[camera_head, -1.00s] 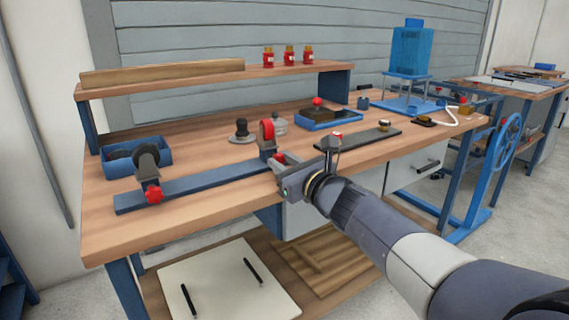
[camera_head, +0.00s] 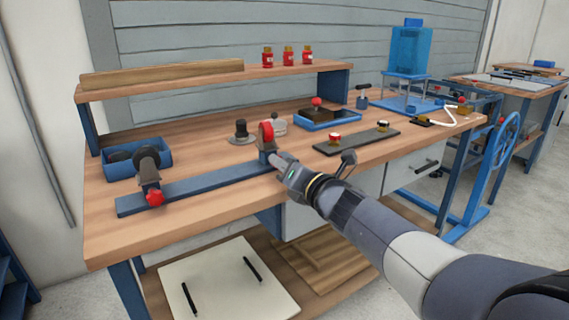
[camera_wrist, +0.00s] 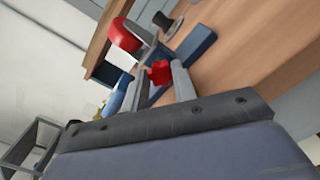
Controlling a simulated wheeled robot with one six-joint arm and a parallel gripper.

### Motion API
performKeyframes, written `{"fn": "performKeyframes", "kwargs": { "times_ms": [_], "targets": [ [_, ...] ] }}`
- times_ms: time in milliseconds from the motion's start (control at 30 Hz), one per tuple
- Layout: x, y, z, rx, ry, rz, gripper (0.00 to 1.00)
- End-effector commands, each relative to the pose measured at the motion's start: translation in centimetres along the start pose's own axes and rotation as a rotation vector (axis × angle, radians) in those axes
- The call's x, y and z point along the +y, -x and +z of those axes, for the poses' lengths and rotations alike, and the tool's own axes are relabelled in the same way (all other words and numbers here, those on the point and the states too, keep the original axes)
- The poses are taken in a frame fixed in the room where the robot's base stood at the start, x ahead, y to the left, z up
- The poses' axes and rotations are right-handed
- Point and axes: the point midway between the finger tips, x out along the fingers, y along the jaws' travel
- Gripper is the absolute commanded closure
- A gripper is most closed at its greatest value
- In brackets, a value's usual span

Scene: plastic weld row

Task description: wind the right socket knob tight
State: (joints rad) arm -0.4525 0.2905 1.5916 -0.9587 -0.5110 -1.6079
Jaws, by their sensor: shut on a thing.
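The blue rail (camera_head: 205,183) lies along the bench front with an upright socket at each end. The right socket (camera_head: 267,157) carries a red wheel (camera_head: 266,134); the wheel also shows in the wrist view (camera_wrist: 123,36). Its red knob (camera_wrist: 160,73) sits between my two fingers in the wrist view. My gripper (camera_head: 277,160) is shut on this knob, reaching in from the front right. In the head view my fingers hide the knob. The left socket (camera_head: 148,172) holds a dark wheel (camera_head: 146,157) and has its own red knob (camera_head: 154,198).
A blue bin (camera_head: 137,160) stands behind the left socket. A black plate (camera_head: 357,141) with two small capped parts lies right of my gripper. A blue tray (camera_head: 327,121) and a dark knobbed piece (camera_head: 241,130) stand farther back. The bench front left is clear.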

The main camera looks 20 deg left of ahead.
Motion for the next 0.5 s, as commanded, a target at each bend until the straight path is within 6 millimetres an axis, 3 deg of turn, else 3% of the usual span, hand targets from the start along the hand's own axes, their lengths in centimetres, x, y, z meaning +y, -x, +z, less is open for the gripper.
{"fn": "performKeyframes", "kwargs": {
  "times_ms": [500],
  "targets": [
    [-0.08,0.01,-0.06,0.001,-0.056,-0.001,0.97]
  ]
}}
